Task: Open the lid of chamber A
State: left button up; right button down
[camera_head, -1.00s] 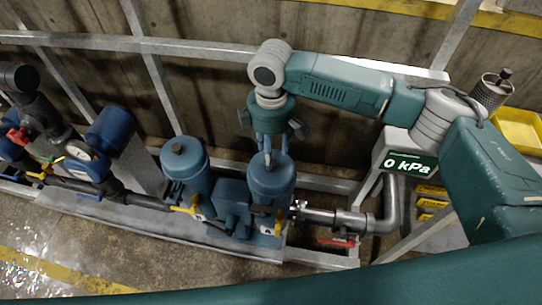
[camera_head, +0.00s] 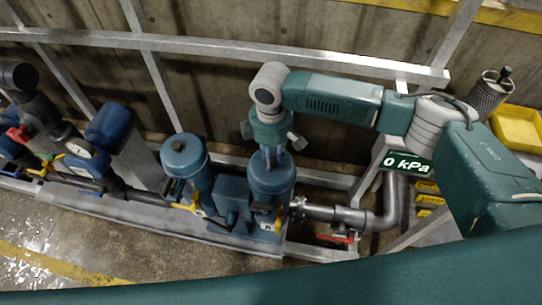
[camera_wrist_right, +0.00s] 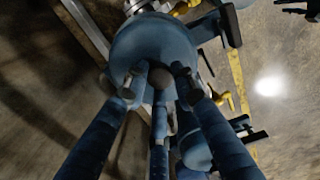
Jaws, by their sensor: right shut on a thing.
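Two blue round-lidded chambers stand side by side in the head view. My right gripper (camera_head: 270,160) points down onto the top of the right-hand chamber (camera_head: 270,185). Its letter is too small to read surely. In the wrist view the chamber's blue lid (camera_wrist_right: 150,42) fills the upper middle, with a dark round knob (camera_wrist_right: 161,78) at its centre. The fingers of my right gripper (camera_wrist_right: 160,88) are closed about this knob. The lid looks seated on the chamber. The left-hand chamber (camera_head: 185,160) has its lid on, with a dark knob on top. My left gripper is out of view.
Yellow valve handles (camera_head: 188,208) sit low at the chambers' fronts. A pipe (camera_head: 345,217) with a red handle (camera_head: 337,239) runs right from the chamber. A sign (camera_head: 407,164) reads 0 kPa. Grey rails (camera_head: 220,48) cross behind the chambers. Open floor (camera_head: 60,235) lies front left.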

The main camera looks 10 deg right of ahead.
jog(key=shift+w+d+r+g, duration=0.1)
jog(key=shift+w+r+g, duration=0.2)
jog(key=shift+r, duration=0.05)
jog(key=shift+w+d+r+g+p, duration=0.1)
jog(key=shift+w+r+g+p, duration=0.35)
jog(key=shift+w+g, duration=0.05)
jog(key=w+r, duration=0.1)
jog(key=w+d+r, duration=0.1)
jog(key=w, duration=0.1)
jog(key=shift+d, duration=0.1)
jog(key=shift+w+d+r, duration=0.1)
jog(key=shift+w+d, duration=0.15)
jog(key=shift+w, duration=0.45)
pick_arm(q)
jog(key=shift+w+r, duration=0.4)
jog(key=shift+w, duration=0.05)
pick_arm(e)
jog(key=shift+w+d+r, duration=0.1)
jog(key=shift+w+d, duration=0.2)
jog(key=shift+w, duration=0.5)
